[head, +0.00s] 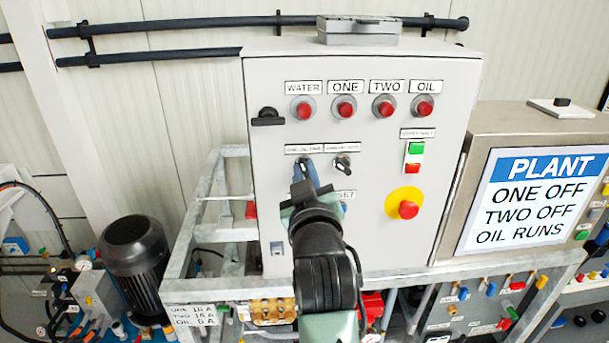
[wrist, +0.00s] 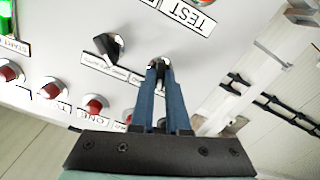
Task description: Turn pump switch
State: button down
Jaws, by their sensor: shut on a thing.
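A grey control panel (head: 285,235) carries two small selector switches in its middle row. My gripper (head: 305,170) is at the left switch, and its blue fingers cover most of that switch in the head view. In the wrist view, my gripper (wrist: 160,72) has its two fingers closed around the left switch (wrist: 158,63), of which only a little shows between the tips. The right switch (head: 343,162), a black lever on a silver collar, stands free beside it. It also shows in the wrist view (wrist: 108,45). The small labels above both switches are hard to read.
Red lamps labelled WATER (head: 303,108), ONE, TWO and OIL line the top. A black handle (head: 268,117) sits at left, a green and red button pair (head: 414,158) and emergency stop (head: 406,205) at right. A sign (head: 536,200) reads PLANT, ONE OFF, TWO OFF, OIL RUNS.

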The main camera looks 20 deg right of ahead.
jog(key=shift+m, duration=1.9)
jog(key=c, duration=0.9)
grip_release()
jog(key=shift+s+b, duration=0.1)
jog(key=shift+b, duration=0.2)
jog(key=b+v, duration=0.4)
jog(key=v, duration=0.8)
jog(key=shift+s, duration=0.4)
jog(key=shift+a, duration=0.1)
